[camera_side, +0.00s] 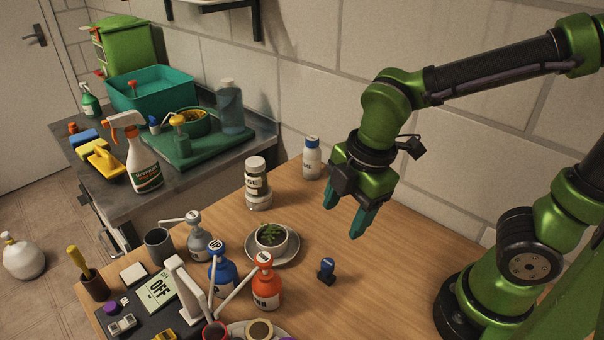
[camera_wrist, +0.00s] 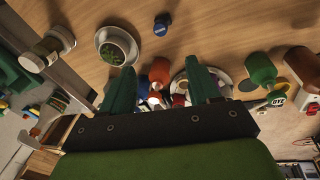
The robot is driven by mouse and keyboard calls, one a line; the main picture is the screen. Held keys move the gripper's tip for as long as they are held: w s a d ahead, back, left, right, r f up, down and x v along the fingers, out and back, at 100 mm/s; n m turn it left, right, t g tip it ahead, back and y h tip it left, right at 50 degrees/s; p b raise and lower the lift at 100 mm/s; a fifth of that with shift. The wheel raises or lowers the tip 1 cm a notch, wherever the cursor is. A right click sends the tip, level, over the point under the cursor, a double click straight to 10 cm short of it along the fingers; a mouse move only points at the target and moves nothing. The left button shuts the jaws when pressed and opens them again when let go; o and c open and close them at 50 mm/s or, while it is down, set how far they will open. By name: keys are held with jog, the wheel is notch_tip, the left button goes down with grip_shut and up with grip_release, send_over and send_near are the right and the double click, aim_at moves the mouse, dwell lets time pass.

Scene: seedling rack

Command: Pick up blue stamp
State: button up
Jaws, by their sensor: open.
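The blue stamp (camera_side: 326,270) stands upright on the wooden table in the side view, apart from other things. Its small dark blue handle also shows in the wrist view (camera_wrist: 162,24), near the top edge. My gripper (camera_side: 343,222) is open and empty, held above the table, up and to the right of the stamp in the side view. In the wrist view my two teal fingers (camera_wrist: 163,90) are spread apart, with the stamp beyond them and not between them.
A seedling cup on a saucer (camera_side: 295,250) stands left of the stamp. A red-orange bottle (camera_side: 266,288) and a blue bottle (camera_side: 222,276) stand further left. A white-capped jar (camera_side: 257,185) and a small bottle (camera_side: 311,158) stand behind. The table right of the stamp is clear.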

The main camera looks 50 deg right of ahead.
jog(key=n, duration=0.4)
jog(key=n+g+h, duration=0.1)
jog(key=n, duration=1.1)
send_near(328, 262)
notch_tip(328, 262, down, 7)
jog(key=shift+r, duration=0.25)
jog(key=shift+w+d+f, duration=0.1)
jog(key=shift+w+f, duration=0.1)
jog(key=shift+f, duration=0.7)
jog(key=shift+w+a+f, duration=0.1)
jog(key=shift+w+f, duration=0.1)
jog(key=shift+f, duration=0.75)
jog(key=shift+w+d+f, duration=0.1)
jog(key=shift+w+f, duration=0.1)
jog(key=shift+f, duration=0.7)
grip_shut()
